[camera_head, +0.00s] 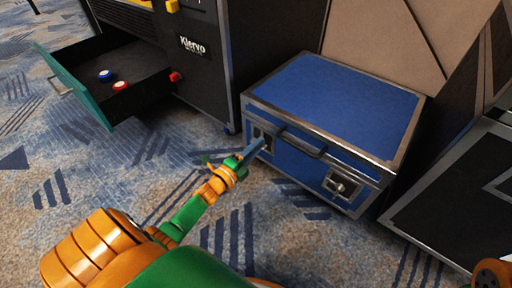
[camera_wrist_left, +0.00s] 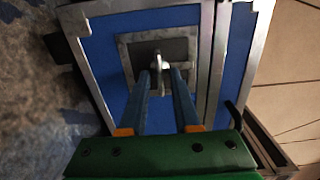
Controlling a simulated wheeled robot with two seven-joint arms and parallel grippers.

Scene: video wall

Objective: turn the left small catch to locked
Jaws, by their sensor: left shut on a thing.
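The blue case (camera_head: 335,95) with metal edges stands on the carpet. Its left small catch (camera_head: 262,136) is on the front face and partly hidden by my fingers. In the left wrist view the catch (camera_wrist_left: 158,58) is a pale turning piece on a grey metal plate. My left gripper (camera_head: 254,149) reaches it from the front left. Its two blue fingers (camera_wrist_left: 161,76) are shut on the catch's turning piece, one on each side. The right small catch (camera_head: 341,186) is in plain view, with nothing touching it.
A dark handle (camera_head: 301,143) lies between the catches. A black cabinet marked Klervo (camera_head: 200,75) stands behind left, with an open teal-fronted drawer (camera_head: 75,88) holding blue and red buttons. A black case (camera_head: 460,200) stands at right. Carpet in front is clear.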

